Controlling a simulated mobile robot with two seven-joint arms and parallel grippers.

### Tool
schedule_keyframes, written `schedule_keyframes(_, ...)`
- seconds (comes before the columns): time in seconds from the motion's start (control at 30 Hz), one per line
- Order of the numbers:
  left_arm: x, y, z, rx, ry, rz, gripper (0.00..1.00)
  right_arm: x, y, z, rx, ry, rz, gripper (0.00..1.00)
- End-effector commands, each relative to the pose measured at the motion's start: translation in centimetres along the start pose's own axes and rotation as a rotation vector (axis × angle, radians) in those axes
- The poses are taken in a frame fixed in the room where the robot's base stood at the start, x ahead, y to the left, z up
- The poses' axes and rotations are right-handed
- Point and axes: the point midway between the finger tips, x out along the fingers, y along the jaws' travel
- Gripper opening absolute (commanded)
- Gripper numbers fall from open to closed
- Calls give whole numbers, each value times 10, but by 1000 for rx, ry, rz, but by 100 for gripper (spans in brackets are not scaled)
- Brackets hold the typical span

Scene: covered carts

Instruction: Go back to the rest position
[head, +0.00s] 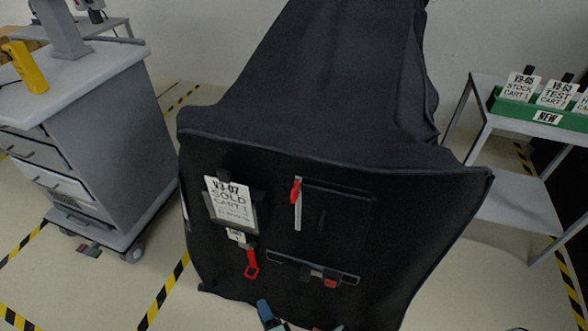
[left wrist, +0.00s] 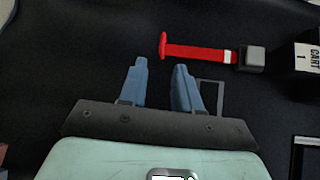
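My left gripper (head: 268,313) shows at the bottom edge of the head view, in front of the lower part of the black-covered cart (head: 330,105). In the left wrist view its two blue fingers (left wrist: 160,88) stand apart with nothing between them. A red strap or tag (left wrist: 198,50) lies against the black cover beyond the fingertips, apart from them; the head view shows it below the sign (head: 251,264).
The cart's front carries a "V3-07 SOLD CART 1" sign (head: 232,204), a red-handled item (head: 296,198) and a dark bar (head: 312,269). A grey drawer cabinet (head: 105,130) stands left. A shelf table (head: 520,205) with a green card box (head: 540,114) stands right. Striped tape marks the floor.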

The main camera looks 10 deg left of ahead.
Motion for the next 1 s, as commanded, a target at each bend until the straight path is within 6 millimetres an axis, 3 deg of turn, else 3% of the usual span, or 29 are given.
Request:
schedule_keyframes(0.17, 2, 7, 4, -22, -4, 39, 33, 0, 0, 0, 0, 1, 0, 43)
schedule_keyframes(0.27, 7, 34, 18, -112, -25, 177, 33, 0, 0, 0, 0, 1, 0, 43)
schedule_keyframes(0.37, 5, 76, 36, -295, -77, 412, 33, 0, 0, 0, 0, 1, 0, 43)
schedule_keyframes(0.43, -4, 104, 46, -466, -135, 600, 33, 0, 0, 0, 0, 1, 0, 43)
schedule_keyframes(0.53, -23, 128, 52, -717, -235, 839, 33, 0, 0, 0, 0, 1, 0, 43)
schedule_keyframes(0.7, -48, 134, 53, -1030, -377, 1106, 33, 0, 0, 0, 0, 1, 0, 43)
schedule_keyframes(1.0, -70, 110, 58, -1347, -549, 1362, 33, 0, 0, 0, 0, 1, 0, 43)
